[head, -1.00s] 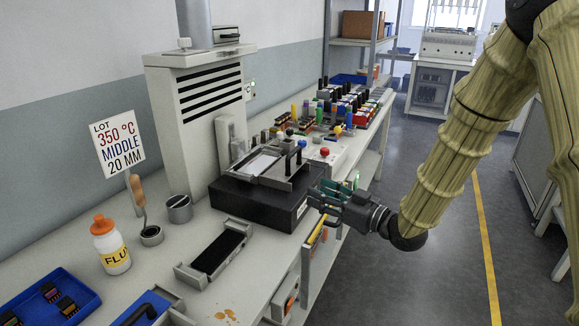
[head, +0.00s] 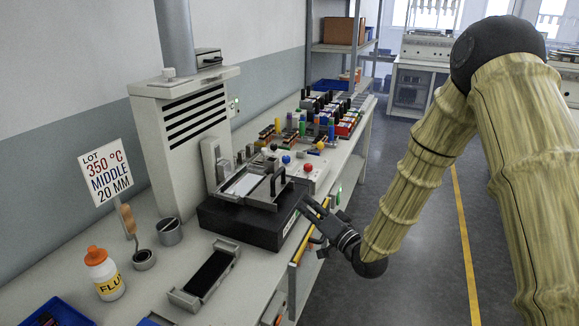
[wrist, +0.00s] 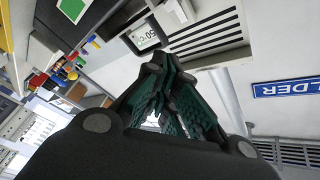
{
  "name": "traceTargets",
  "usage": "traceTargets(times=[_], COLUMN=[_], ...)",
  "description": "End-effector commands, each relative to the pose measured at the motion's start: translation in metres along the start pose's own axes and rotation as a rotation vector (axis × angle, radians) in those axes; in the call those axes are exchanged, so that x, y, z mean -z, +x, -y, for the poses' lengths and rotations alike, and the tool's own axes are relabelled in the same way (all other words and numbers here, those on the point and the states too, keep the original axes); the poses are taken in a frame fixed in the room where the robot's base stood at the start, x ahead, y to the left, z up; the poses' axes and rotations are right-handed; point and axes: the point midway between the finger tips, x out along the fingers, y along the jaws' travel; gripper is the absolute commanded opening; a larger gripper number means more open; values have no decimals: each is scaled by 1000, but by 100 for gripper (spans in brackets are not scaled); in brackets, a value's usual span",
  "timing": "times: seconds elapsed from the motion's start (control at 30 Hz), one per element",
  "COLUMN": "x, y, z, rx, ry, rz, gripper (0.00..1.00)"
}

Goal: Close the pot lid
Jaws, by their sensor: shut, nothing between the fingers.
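A black box-shaped pot (head: 235,223) stands on the bench with a grey metal frame on top. Inside the frame is a bright silvery surface (head: 243,185), uncovered from above. A black upright handle (head: 277,180) stands at the frame's right side. I cannot tell for sure which piece is the lid. My gripper (head: 312,206) is at the pot's right, near the bench's front edge, apart from the handle. In the wrist view my gripper (wrist: 165,85) has its green-padded fingers together, with nothing between them.
A grey vented tower (head: 185,130) rises behind the pot. Blue and red buttons (head: 286,160) and several coloured parts are beyond it. A narrow dark tray (head: 207,275), a flux bottle (head: 104,274) and a sign (head: 104,175) are at the left. The aisle floor (head: 420,270) is clear.

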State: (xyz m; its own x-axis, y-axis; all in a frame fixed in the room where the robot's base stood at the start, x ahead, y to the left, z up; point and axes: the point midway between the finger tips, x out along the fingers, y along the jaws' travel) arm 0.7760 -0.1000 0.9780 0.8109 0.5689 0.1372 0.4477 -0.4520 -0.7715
Motion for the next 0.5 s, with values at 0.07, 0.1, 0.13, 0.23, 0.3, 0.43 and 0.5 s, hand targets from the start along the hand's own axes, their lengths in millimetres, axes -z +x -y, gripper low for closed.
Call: traceTargets(times=[0.07,0.1,0.13,0.23,0.3,0.43,0.5], x=[9,11,12,16,17,18,18], y=[1,1,0,-2,-4,-8,-9], z=[3,1,-1,-7,-11,-17,-20], rx=[-29,-41,-49,-68,-76,-82,-82], ry=[166,249,309,489,591,717,752], rz=[-55,-84,-107,-178,-221,-279,-295], gripper=[0,0,0,0,0,0,0])
